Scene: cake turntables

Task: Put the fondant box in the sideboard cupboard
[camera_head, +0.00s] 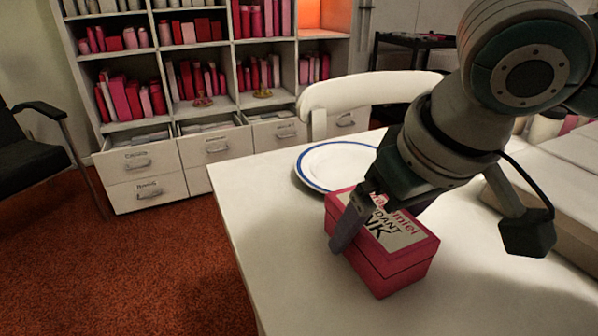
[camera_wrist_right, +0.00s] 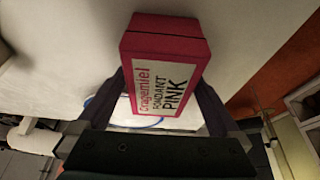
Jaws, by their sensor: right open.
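The pink fondant box (camera_head: 402,270), with a white label on its lid, sits on the white table (camera_head: 290,270) near its left edge. My right gripper (camera_head: 383,216) is above the box with its fingers open, one down along each side. The box also shows in the right wrist view (camera_wrist_right: 165,45), between the two fingers; whether they touch it I cannot tell. My left gripper is not in view. I cannot pick out a sideboard cupboard for certain.
A blue-rimmed white plate (camera_head: 322,164) lies just behind the box. A white chair (camera_head: 370,90) stands behind the table. At the back is a shelf unit (camera_head: 225,102) with books and labelled drawers. A black chair (camera_head: 30,155) is at left; red carpet (camera_head: 120,265) between is clear.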

